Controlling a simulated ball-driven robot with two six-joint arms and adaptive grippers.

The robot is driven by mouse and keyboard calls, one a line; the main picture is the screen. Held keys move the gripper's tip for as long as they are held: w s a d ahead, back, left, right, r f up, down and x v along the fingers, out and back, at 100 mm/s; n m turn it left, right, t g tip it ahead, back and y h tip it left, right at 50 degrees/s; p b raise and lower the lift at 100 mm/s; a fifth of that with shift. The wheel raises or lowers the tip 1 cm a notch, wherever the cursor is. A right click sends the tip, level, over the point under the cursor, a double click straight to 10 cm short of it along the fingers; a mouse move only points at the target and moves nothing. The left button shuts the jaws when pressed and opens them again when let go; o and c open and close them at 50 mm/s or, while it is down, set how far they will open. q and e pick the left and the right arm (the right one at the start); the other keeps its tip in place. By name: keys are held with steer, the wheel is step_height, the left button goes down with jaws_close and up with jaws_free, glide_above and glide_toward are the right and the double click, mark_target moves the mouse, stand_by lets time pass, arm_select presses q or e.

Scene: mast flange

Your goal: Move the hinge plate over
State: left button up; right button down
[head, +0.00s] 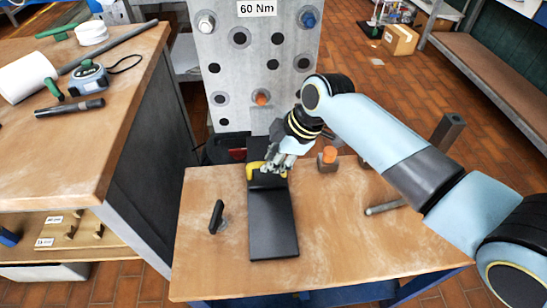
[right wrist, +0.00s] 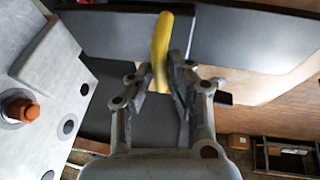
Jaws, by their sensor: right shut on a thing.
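The black hinge plate (head: 273,225) lies along the light wooden table in front of the grey upright flange plate. A curved yellow handle (head: 252,171) is at its far end. My right gripper (head: 270,170) is shut on the yellow handle from above. In the right wrist view the handle (right wrist: 160,42) runs up from between the fingers (right wrist: 160,78), with dark plate surface (right wrist: 105,45) behind. The fingers hide part of the handle. My left gripper is not in view.
The grey flange plate (head: 247,85), marked 60 Nm, stands behind the table. An orange-topped block (head: 328,160), a metal rod (head: 384,208) and a dark post (head: 446,132) are to the right. A small black-handled tool (head: 216,216) lies left of the plate. The table's front right is clear.

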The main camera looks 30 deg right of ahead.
steer(key=s+a+p, duration=0.1)
steer(key=s+p, duration=0.1)
steer(key=s, duration=0.1)
steer(key=s+a+p, duration=0.2)
steer(key=s, duration=0.1)
steer(key=s+a+p, duration=0.1)
steer(key=s+p, duration=0.2)
steer(key=shift+a+r, duration=0.2)
steer(key=shift+s+f, duration=0.2)
steer(key=shift+f, duration=0.1)
steer(key=shift+a, duration=0.1)
steer(key=c, duration=1.3)
jaws_free()
steer(key=shift+r, duration=0.1)
steer(key=v, duration=1.2)
steer(key=shift+s, duration=0.1)
